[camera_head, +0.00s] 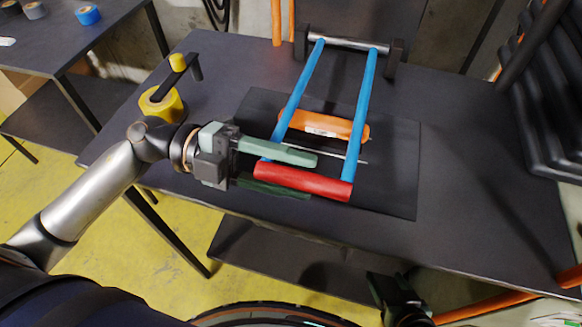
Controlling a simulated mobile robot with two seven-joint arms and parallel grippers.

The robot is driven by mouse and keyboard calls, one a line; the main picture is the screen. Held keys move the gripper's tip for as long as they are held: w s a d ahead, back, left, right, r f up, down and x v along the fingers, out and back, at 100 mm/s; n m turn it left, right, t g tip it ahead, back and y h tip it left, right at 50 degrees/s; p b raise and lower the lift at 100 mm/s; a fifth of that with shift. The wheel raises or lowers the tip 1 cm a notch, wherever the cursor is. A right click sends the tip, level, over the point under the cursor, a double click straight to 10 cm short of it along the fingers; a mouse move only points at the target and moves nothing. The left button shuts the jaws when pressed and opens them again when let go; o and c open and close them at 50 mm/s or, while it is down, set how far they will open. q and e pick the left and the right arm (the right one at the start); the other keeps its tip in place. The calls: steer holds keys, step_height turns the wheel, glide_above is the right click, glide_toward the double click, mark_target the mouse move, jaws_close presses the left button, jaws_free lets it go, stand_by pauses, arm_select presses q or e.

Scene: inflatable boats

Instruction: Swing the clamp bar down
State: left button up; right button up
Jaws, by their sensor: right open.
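The clamp bar has two blue side arms (365,105) and a red crosswise handle (310,183). Its far end meets a metal rod (345,43) between two black brackets. The handle is at the front, over the dark mat (400,185); I cannot tell its height above it. An orange piece (330,126) lies between and partly under the blue arms. My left gripper (312,178) is open, its green fingers spread either side of the handle's left part; contact cannot be made out. My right gripper (385,285) is open and low at the bottom edge, away from the bar.
Black tubes (545,110) stand at the right. The table (475,190) is bare right of the mat. A second table (60,45) is at the upper left.

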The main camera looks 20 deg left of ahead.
mark_target(250, 164)
arm_select(q)
steer(key=shift+o, duration=0.8)
steer(key=shift+a+b, duration=0.3)
steer(key=shift+a, duration=3.45)
steer(key=shift+a, duration=0.1)
steer(key=shift+a, duration=2.55)
steer(key=shift+w+a, duration=0.1)
steer(key=shift+a, duration=4.45)
